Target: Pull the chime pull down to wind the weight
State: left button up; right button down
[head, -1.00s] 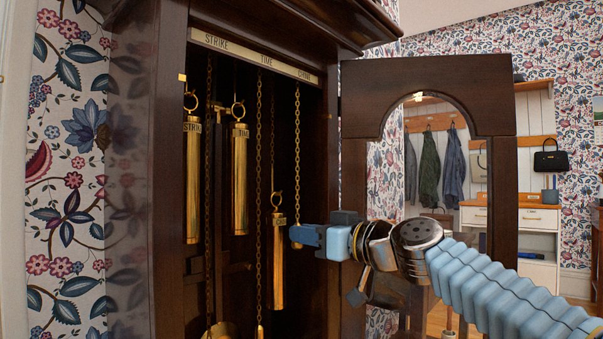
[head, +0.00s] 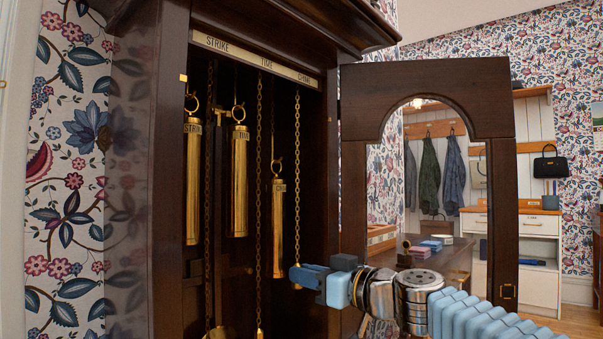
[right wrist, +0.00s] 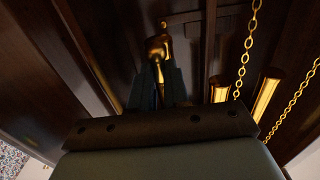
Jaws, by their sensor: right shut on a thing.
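My right gripper (head: 300,276) is shut on the brass chime pull (right wrist: 158,48), at the lower end of the rightmost chain (head: 297,180). In the head view the fingers hide most of the pull. In the right wrist view it sits between the two dark fingertips (right wrist: 158,88). The chain runs straight up from my gripper to the CHIME end of the label strip (head: 255,57). The brass chime weight (head: 278,230) hangs just left of my gripper, its lower end near gripper height. My left gripper is not in view.
The strike weight (head: 192,190) and time weight (head: 239,185) hang further left, higher than the chime weight. Another chain (head: 259,200) hangs between time and chime weights. The dark case's arched door (head: 355,160) stands open at right, close behind my right arm.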

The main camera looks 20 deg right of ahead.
jog(key=shift+f, duration=2.4)
jog(key=shift+f, duration=2.6)
jog(key=c, duration=1.1)
grip_release()
jog(key=shift+o, duration=0.5)
jog(key=shift+r, duration=0.15)
jog(key=v, duration=1.2)
